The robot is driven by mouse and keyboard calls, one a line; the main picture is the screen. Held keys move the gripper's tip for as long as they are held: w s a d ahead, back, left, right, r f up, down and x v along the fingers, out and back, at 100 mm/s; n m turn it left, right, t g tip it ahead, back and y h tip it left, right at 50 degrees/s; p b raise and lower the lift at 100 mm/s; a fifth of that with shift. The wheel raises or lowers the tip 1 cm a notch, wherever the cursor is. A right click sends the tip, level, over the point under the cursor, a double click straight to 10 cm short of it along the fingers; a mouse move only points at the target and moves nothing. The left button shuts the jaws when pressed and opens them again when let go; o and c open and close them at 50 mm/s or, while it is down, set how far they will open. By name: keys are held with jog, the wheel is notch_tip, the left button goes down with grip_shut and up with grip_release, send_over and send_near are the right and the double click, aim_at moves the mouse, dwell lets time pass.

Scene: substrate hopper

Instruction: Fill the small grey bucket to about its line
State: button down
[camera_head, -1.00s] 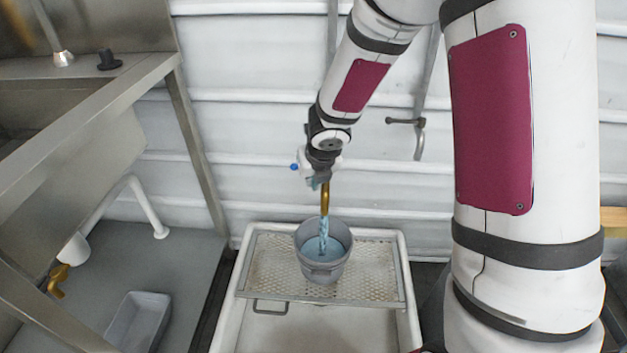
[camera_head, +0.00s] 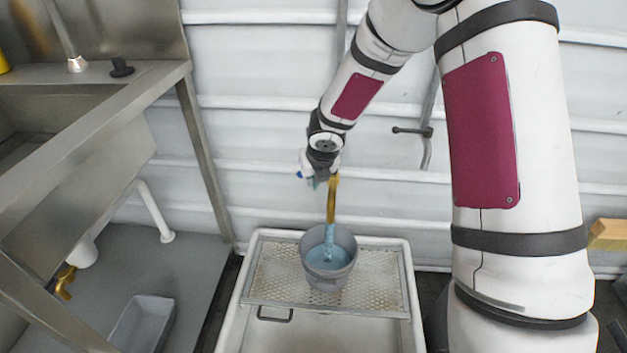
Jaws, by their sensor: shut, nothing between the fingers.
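The small grey bucket (camera_head: 313,280) stands upright on a perforated metal grate (camera_head: 270,280) over a white basin. Pale blue water (camera_head: 322,261) lies inside it; I cannot make out the line. A brass tap spout (camera_head: 332,205) hangs over the bucket, and a blue stream (camera_head: 330,236) runs from it into the water. My gripper (camera_head: 322,180) is at the tap, just left of the spout's top, above the bucket. It is shut with nothing held. Its fingertips and the tap's handle are largely hidden, so I cannot tell whether they touch.
The white basin (camera_head: 408,251) stands against a white panelled wall. A steel sink bench (camera_head: 130,95) is at the left, with a grey tub (camera_head: 143,325) and a brass tap (camera_head: 64,282) below it. A wall tap (camera_head: 413,131) is right of my gripper. My arm fills the right side.

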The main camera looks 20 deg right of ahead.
jog(key=w+m+h, duration=0.1)
jog(key=m, duration=0.1)
jog(key=w+a+m+h, duration=0.1)
jog(key=w+m, duration=0.1)
jog(key=shift+p, duration=0.35)
